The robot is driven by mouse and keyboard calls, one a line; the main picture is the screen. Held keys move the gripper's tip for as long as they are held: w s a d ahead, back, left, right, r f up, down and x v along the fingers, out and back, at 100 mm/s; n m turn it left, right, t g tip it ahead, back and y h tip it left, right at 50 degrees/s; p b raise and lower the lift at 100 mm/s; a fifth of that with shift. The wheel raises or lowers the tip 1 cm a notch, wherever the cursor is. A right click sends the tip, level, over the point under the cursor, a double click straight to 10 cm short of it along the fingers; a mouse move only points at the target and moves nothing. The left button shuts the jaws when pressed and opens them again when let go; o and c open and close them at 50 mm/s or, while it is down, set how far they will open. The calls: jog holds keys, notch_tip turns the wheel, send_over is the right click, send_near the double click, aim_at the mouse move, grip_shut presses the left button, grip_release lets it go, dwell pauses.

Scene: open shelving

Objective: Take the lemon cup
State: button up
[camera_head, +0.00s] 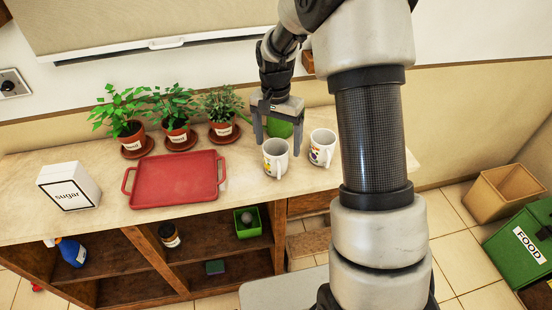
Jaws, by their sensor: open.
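Two white mugs stand upright near the right part of the counter. The left mug (275,158) has a small print with yellow and dark colours, and its handle faces front right. The right mug (321,147) has a print with orange and red. The prints are too small to tell which one shows a lemon. My gripper (278,142) points down with its fingers apart, just behind and above the left mug. A green thing (279,128) shows between the fingers; I cannot tell whether it touches them.
A red tray (174,180) lies left of the mugs, with a white sugar box (69,186) further left. Several potted plants (176,115) stand behind the tray. My arm covers the counter's right part. Shelves below hold a spray bottle (72,253) and a green container (246,231).

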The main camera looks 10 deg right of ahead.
aim_at(276, 151)
jog(key=f, duration=0.4)
jog(key=shift+a, duration=0.25)
jog(key=c, duration=1.3)
